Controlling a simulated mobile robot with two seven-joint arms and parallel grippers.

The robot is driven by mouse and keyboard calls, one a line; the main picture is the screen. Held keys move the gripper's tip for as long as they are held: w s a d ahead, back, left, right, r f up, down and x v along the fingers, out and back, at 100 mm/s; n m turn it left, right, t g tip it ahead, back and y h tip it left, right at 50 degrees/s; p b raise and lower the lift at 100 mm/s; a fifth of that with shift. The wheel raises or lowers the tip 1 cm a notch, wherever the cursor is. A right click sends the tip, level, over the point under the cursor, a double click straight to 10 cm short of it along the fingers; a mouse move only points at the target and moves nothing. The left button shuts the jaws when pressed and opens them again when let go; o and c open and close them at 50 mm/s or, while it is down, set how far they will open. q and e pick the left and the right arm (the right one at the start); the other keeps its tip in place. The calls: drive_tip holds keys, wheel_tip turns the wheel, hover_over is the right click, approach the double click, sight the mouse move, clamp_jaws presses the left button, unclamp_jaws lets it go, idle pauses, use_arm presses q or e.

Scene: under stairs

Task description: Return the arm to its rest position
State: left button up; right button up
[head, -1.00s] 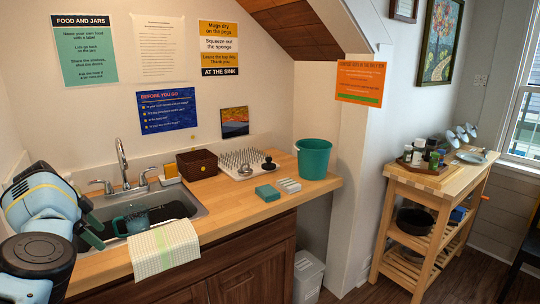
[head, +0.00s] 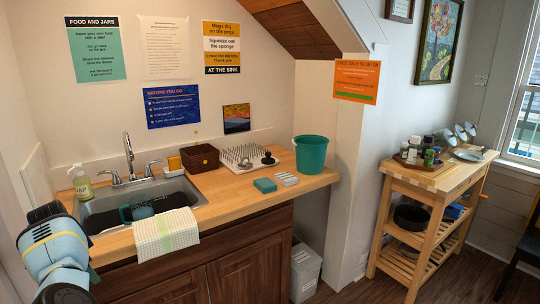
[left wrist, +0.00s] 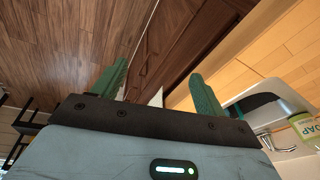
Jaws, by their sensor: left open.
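My left arm comes in at the lower left of the head view, and its gripper (head: 92,274) hangs low in front of the counter, left of the cabinet doors. In the left wrist view the two green fingers of the left gripper (left wrist: 158,88) stand wide apart with nothing between them. Beyond them are the dark wood cabinet front (left wrist: 180,45) and the wood floor (left wrist: 60,40). My right gripper is in neither view.
The sink (head: 100,212) holds a dark teal mug (head: 142,211). A soap bottle (head: 83,187) stands at its back left. A teal bucket (head: 311,154) stands on the right. A wooden cart (head: 425,185) is farther right.

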use_arm(q)
drive_tip(key=s+a+f+n+y, duration=0.35)
drive_tip(key=s+f+y, duration=0.3)
drive_tip(key=f, duration=0.45)
drive_tip(key=s+d+f+m+t, duration=0.1)
drive_tip(key=s+d+f+t, duration=0.2)
drive_tip(key=s+d+f, duration=0.3)
drive_tip(key=s+d+f+t+h, duration=0.2)
drive_tip(key=s+d+f, duration=0.25)
drive_tip(key=d, duration=0.45)
drive_tip(key=s+d+f+t+h, duration=0.1)
drive_tip(key=s+d+f+h, duration=0.15)
drive_tip(key=s+d, duration=0.55)
drive_tip(key=s+d+n+h, duration=0.1)
drive_tip(key=s+d, duration=0.3)
drive_tip(key=d, duration=0.4)
drive_tip(key=s+d+r+n+h, duration=0.1)
drive_tip(key=s+d+h, duration=0.1)
drive_tip(key=s+d, duration=0.3)
drive_tip(key=d, duration=0.3)
drive_tip(key=shift+s+t, duration=0.2)
drive_tip(key=shift+t, duration=0.2)
